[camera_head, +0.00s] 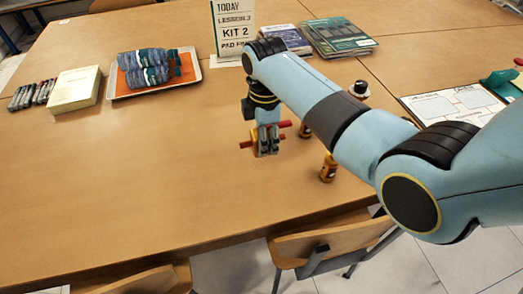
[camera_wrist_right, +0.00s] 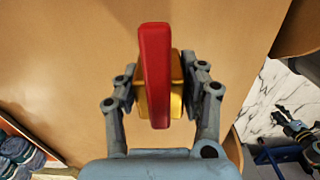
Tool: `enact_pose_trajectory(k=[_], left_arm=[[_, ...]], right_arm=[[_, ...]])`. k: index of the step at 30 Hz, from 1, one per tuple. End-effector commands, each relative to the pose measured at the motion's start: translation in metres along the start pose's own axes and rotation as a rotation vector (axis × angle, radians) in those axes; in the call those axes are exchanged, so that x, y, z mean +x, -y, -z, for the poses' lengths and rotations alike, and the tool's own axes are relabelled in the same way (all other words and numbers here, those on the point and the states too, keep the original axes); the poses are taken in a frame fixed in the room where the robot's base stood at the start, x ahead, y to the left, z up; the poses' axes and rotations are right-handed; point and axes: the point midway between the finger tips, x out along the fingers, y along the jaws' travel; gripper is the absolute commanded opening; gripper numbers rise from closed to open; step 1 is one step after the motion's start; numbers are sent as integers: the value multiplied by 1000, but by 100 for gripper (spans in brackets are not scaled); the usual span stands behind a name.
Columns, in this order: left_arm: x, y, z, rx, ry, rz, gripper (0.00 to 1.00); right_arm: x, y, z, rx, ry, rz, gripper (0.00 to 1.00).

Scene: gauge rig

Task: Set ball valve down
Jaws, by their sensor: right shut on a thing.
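The ball valve, with a long red handle and a brass-yellow body, is in my right gripper (camera_head: 267,150). In the head view its red handle (camera_head: 284,124) sticks out beside the fingers. In the right wrist view the ball valve (camera_wrist_right: 154,75) sits upright in the picture between both fingers of the right gripper (camera_wrist_right: 160,92), which is shut on it. The gripper points down over the wooden table (camera_head: 150,190). I cannot tell whether the valve touches the tabletop. My left gripper is not in view.
Two small brass-coloured fittings, one nearer (camera_head: 328,168) and one farther (camera_head: 305,130), stand right of the gripper. A small black-and-white item (camera_head: 360,89) is behind my arm. A tray (camera_head: 200,72) with bundles is far left. The table left of the gripper is clear.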

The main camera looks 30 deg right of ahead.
Motion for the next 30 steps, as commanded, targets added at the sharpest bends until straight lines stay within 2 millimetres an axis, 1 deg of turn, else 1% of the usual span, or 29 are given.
enact_pose_trajectory(k=[2, 5, 9, 12, 23, 24, 29, 30], left_arm=[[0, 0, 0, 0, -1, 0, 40], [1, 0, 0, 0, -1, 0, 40], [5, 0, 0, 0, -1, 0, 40], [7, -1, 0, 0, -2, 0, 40], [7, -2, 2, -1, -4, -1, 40], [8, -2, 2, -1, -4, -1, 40], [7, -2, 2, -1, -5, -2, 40], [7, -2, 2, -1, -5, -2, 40]], right_arm=[[4, 2, 7, -1, -1, -1, 0], [11, 3, 9, -1, 0, 0, 0], [34, 3, 8, -1, 1, 1, 0], [44, 3, 8, -1, 0, -1, 0], [47, 3, 8, 0, 0, -2, 0], [48, 3, 8, -1, 0, -1, 43], [48, 3, 8, -1, 0, -1, 64], [48, 3, 8, -1, 0, -1, 65]])
